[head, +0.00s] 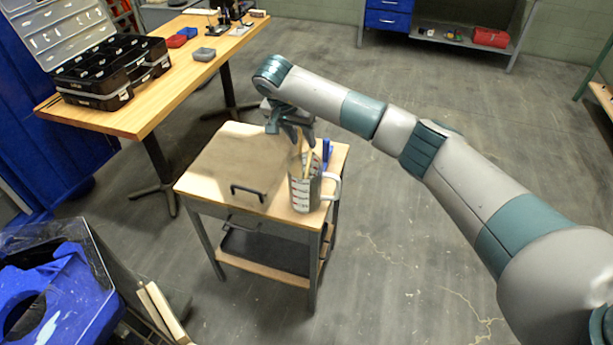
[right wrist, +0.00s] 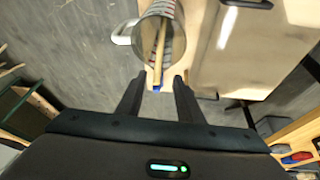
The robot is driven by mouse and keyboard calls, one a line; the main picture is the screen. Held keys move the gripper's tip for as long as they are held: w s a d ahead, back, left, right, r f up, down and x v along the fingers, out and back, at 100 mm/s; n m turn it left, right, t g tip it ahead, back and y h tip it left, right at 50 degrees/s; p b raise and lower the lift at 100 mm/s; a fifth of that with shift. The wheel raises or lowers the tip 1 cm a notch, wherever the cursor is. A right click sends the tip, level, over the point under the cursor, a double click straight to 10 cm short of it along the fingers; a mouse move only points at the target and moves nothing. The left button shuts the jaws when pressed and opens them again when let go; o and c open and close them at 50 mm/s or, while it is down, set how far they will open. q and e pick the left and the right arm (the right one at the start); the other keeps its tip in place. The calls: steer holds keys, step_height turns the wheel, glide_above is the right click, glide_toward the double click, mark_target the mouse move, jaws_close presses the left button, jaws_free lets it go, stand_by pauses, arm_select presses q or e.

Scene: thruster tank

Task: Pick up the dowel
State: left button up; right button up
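The dowel (right wrist: 160,45) is a thin, pale wooden stick standing tilted inside a metal measuring mug (right wrist: 171,17). In the head view the dowel (head: 308,158) pokes out of the mug (head: 304,192), which stands at the right front of a small wooden-topped cart (head: 277,212). My right gripper (head: 297,134) is just above and behind the mug, close to the dowel's upper end. In the right wrist view its two fingers (right wrist: 157,82) are apart, with nothing clearly held between them. My left gripper is not in view.
A tan case (head: 235,165) with a black handle covers the cart's left side. A blue object (head: 327,150) is behind the mug. A workbench (head: 135,118) with an open organizer case (head: 110,75) stands at left, and a blue bin (head: 55,295) at lower left. Floor at right is clear.

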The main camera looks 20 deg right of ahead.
mark_target(309, 149)
steer(key=p+x, duration=0.1)
steer(key=x, duration=0.1)
steer(key=p+x, duration=0.1)
steer(key=x, duration=0.1)
steer(key=shift+d+f+p, duration=0.15)
steer(key=shift+d+p, duration=0.25)
steer(key=shift+d, duration=0.05)
steer(key=shift+w+f, duration=0.1)
steer(key=shift+f, duration=0.15)
steer(key=shift+c, duration=0.2)
jaws_close()
